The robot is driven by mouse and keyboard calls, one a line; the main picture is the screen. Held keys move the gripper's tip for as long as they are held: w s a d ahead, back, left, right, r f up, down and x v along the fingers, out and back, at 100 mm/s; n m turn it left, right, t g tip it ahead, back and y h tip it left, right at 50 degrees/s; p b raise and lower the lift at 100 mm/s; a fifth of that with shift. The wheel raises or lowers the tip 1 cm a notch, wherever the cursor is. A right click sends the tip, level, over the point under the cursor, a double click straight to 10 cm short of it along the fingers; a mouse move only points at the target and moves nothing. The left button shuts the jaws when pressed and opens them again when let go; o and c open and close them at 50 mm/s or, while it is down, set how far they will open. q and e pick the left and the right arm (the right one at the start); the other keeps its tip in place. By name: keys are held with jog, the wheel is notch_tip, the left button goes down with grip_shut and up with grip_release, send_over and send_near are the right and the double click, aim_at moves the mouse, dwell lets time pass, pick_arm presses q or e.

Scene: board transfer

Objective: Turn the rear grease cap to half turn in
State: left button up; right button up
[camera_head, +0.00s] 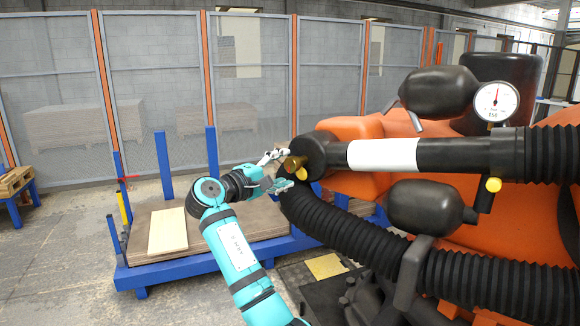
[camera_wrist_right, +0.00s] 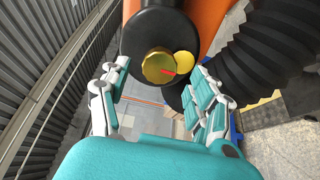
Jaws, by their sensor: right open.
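The brass grease cap (camera_head: 294,164) sits on the end of a black cylindrical housing (camera_head: 317,150) on the orange robot arm. In the right wrist view the cap (camera_wrist_right: 158,67) is round, with a red mark pointing right. A yellow disc (camera_wrist_right: 184,64) sits right beside it. My right gripper (camera_head: 284,170) is open at the cap. In the wrist view its fingers (camera_wrist_right: 157,72) stand at left and right below the cap, with gaps to it; I cannot tell how deep they reach. My left gripper is not in view.
A thick black corrugated hose (camera_head: 350,238) runs just below the housing. A gauge (camera_head: 496,101) and another yellow cap (camera_head: 493,184) are at the right. A blue-framed pallet stand (camera_head: 135,277) with a light board (camera_head: 168,231) stands behind my arm. Mesh fencing (camera_head: 150,80) closes the back.

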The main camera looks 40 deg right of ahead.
jog(key=s+a, duration=0.1)
jog(key=a, duration=0.7)
jog(key=shift+s, duration=0.15)
jog(key=shift+f, duration=0.1)
